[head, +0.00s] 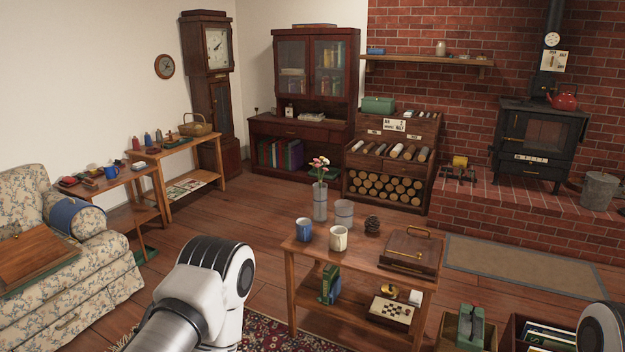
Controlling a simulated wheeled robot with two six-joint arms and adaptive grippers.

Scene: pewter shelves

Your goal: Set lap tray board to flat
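A brown wooden board (42,247), which looks like the lap tray board, rests on the seat of the floral armchair at the left edge. A green edge shows under it and a small brass-coloured piece is near its back. The picture cuts off its left side, and I cannot tell whether it lies flat or is tilted. Neither of my grippers is in view. Only a link of my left arm shows at the lower middle, and a piece of my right arm at the lower right corner.
The floral armchair (95,285) has a blue roll on its arm. A coffee table (350,263) holds two mugs, a flower vase and a brown case (411,250). Crates stand at the lower right. Open wooden floor (225,215) lies between armchair and coffee table.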

